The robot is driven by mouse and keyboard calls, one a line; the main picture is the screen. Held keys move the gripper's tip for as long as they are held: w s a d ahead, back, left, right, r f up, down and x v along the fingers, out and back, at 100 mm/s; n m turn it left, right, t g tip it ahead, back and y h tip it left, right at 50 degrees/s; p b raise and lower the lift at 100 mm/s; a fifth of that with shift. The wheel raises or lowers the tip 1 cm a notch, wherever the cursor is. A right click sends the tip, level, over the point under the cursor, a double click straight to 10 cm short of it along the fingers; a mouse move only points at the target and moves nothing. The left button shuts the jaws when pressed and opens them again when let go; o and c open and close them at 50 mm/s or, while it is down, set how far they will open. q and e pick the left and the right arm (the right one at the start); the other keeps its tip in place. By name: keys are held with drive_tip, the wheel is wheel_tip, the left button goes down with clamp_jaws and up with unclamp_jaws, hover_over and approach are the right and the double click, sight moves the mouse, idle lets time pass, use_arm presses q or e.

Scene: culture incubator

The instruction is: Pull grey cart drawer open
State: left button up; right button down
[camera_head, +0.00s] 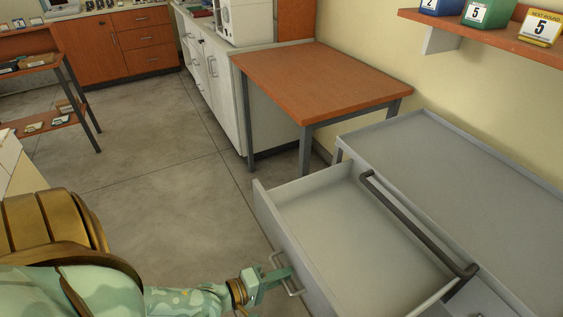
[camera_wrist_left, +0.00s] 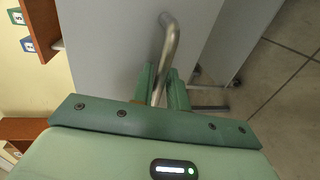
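The grey cart (camera_head: 470,180) stands at the right in the head view. Its grey drawer (camera_head: 350,225) is pulled well out to the left, and its inside looks empty. A metal bar handle (camera_head: 287,275) is on the drawer's front face; the handle (camera_wrist_left: 170,45) also shows in the left wrist view. My left gripper (camera_head: 284,275) is at this handle. In the left wrist view its green fingers (camera_wrist_left: 165,88) stand on both sides of the bar and close around it. My right gripper is in neither view.
A dark rail (camera_head: 415,225) runs along the cart's near top edge above the drawer. A wooden table (camera_head: 325,75) stands behind the cart. A wall shelf (camera_head: 500,30) with numbered boxes hangs at upper right. The floor (camera_head: 165,150) left of the drawer is clear.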

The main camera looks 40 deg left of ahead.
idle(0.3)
use_arm(q)
drive_tip(key=p+v, duration=0.3)
drive_tip(key=v, duration=1.3)
drive_tip(key=shift+s, duration=0.15)
